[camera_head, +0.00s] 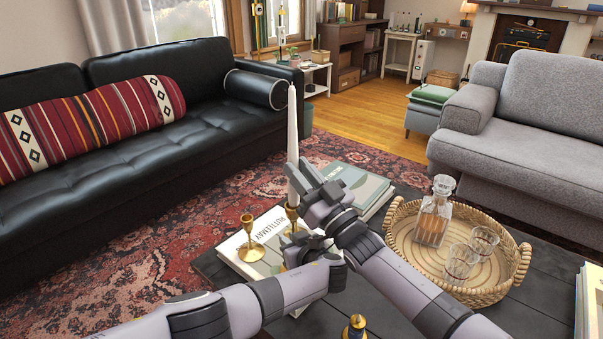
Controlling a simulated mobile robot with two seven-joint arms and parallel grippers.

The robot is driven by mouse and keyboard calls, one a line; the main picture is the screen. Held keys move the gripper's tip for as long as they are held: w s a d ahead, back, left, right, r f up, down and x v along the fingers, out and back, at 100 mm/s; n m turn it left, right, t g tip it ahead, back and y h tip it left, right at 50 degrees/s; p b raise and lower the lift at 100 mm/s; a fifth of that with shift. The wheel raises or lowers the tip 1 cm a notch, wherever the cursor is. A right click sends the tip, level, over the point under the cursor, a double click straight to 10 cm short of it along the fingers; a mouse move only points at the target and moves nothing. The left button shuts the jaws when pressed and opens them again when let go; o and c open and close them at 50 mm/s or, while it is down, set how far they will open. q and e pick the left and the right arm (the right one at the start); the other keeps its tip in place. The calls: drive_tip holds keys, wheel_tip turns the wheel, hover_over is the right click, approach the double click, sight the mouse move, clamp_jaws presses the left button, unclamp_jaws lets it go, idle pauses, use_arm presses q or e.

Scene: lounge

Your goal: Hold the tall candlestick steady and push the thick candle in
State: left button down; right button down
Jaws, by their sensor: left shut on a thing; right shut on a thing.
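A tall white candle (292,125) stands upright in the middle of the view. My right gripper (298,178), the upper one, is shut on its lower part. The brass candlestick (292,212) shows its cup directly below the candle. The candle's lower end meets the cup; I cannot tell how deep it sits. My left gripper (291,241), the lower one, is shut on the candlestick below the cup. My grippers hide much of its stem and base. The candle looks fairly slim here.
A shorter, empty brass candlestick (250,240) stands on a book (232,254) to the left. Another book (365,187) lies behind my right gripper. A wicker tray (398,213) with a decanter (434,215) and glasses (462,262) is at right. A brass object (355,328) is in front.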

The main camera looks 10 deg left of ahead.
drive_tip(key=shift+a+r, duration=0.2)
use_arm(q)
drive_tip(key=shift+d, duration=0.1)
use_arm(e)
drive_tip(key=shift+f, duration=0.55)
drive_tip(key=c, duration=0.9)
unclamp_jaws()
drive_tip(key=shift+f, duration=0.2)
